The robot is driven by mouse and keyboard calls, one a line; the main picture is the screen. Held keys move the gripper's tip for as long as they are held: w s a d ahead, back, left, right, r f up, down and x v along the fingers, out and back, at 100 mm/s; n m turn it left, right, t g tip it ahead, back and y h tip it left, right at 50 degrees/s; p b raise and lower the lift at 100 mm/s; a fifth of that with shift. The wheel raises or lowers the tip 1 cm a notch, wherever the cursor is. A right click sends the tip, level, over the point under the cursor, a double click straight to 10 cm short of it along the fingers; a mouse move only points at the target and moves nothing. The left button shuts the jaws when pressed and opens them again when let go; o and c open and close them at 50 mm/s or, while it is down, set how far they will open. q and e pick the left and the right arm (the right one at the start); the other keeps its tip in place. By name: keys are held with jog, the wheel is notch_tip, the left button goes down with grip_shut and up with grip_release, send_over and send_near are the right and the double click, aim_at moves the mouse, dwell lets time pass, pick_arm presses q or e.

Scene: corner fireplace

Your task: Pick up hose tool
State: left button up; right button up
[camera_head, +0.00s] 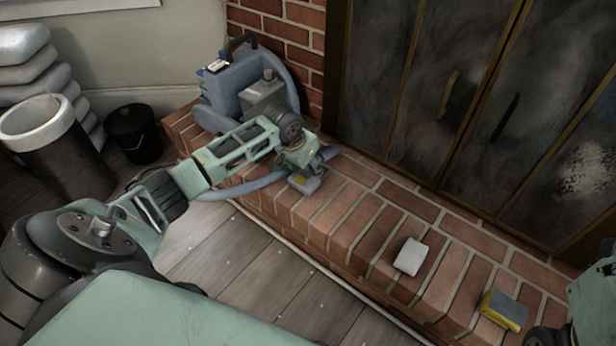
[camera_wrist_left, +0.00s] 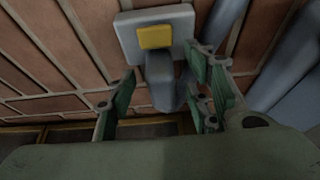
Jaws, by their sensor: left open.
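The hose tool is a grey-blue head with a yellow patch. In the head view the hose tool (camera_head: 306,184) lies on the brick hearth near the vacuum. My left gripper (camera_head: 303,158) is right above it and partly covers it. In the left wrist view the wide head of the hose tool (camera_wrist_left: 126,34) lies beyond the fingertips and its neck runs back between the fingers. My left gripper (camera_wrist_left: 164,80) is open, with fingers on both sides of the neck. Whether a finger touches it is unclear. Part of my right arm shows at the right edge; its gripper does not show clearly.
The blue-grey vacuum (camera_head: 235,88) stands on the hearth behind my left arm, its hose (camera_head: 262,184) curving along the bricks. A white block (camera_head: 411,257) and a yellow-grey sponge (camera_head: 504,309) lie farther right. Dark fireplace doors (camera_head: 440,95) stand behind. A black bucket (camera_head: 133,133) is at left.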

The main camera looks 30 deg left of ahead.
pick_arm(q)
jog(key=shift+c, duration=0.2)
grip_shut()
jog(key=shift+r, duration=0.15)
